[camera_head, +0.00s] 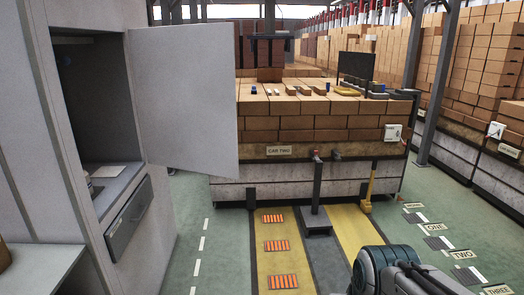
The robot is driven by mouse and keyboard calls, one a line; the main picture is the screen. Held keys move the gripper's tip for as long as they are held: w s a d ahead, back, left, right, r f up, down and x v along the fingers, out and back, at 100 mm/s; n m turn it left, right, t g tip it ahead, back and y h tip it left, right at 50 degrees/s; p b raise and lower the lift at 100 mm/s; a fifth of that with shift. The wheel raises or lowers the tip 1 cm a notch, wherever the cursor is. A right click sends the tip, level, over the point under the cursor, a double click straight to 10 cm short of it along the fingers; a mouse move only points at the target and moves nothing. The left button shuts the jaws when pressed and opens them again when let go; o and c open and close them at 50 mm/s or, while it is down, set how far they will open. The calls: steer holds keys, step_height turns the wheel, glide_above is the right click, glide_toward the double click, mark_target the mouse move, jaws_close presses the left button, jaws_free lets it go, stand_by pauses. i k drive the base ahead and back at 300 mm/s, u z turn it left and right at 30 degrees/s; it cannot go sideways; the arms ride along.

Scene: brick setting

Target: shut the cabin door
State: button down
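The cabin door (200,105) is a flat pale grey panel. It stands wide open, swung out to the right of the cabin opening (84,95), with its free edge toward the brick stack. The cabin (75,215) is a pale grey box on the left side. Its open inside shows a shelf with a small pale item on it. I see no handle on the side of the door that faces me. Part of my own arm shows at the bottom right, well apart from the door. My gripper is not visible.
A brick-loaded car (300,150) labelled "CAR TWO" stands behind the door. A dark drawer front (128,219) sits below the opening. The green floor (215,245) before the door is clear.

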mark_target(184, 75)
steer(key=i, duration=2.9)
steer(key=u, duration=1.25)
